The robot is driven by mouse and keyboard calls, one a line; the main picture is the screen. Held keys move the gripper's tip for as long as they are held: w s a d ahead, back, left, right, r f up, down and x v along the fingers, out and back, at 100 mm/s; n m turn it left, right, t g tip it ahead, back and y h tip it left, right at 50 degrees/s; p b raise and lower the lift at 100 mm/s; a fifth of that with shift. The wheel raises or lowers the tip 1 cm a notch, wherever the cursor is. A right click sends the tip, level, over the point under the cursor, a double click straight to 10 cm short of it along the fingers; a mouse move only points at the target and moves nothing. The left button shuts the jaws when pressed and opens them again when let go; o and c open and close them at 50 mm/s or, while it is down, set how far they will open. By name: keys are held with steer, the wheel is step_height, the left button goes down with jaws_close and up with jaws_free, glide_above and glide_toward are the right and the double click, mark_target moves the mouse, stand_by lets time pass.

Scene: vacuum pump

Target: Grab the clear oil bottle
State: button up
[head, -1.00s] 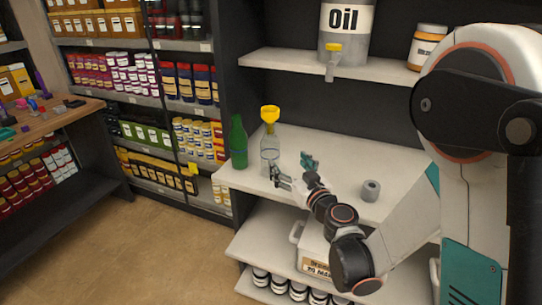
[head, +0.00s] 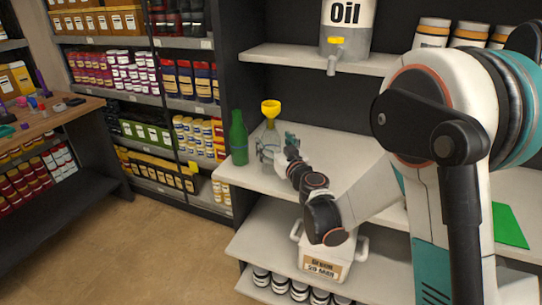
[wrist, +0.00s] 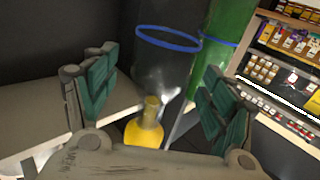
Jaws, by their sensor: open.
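The clear bottle (head: 269,139) stands on the white shelf with a yellow funnel (head: 270,107) in its top. In the wrist view the clear bottle (wrist: 166,72) shows with a blue ring around it, and the yellow funnel (wrist: 144,134) points toward the camera. My gripper (head: 277,150) is open at the bottle's right side in the head view and partly hides it. In the wrist view my gripper (wrist: 157,98) has its teal fingers apart, one on each side of the bottle. I cannot tell whether either finger touches it.
A green bottle (head: 238,139) stands close to the left of the clear bottle; it is behind the right finger in the wrist view (wrist: 228,38). A grey Oil container (head: 352,35) with a tap sits on the shelf above. A labelled white container (head: 325,258) is below.

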steer(key=shift+x, duration=1.35)
steer(key=c, duration=1.8)
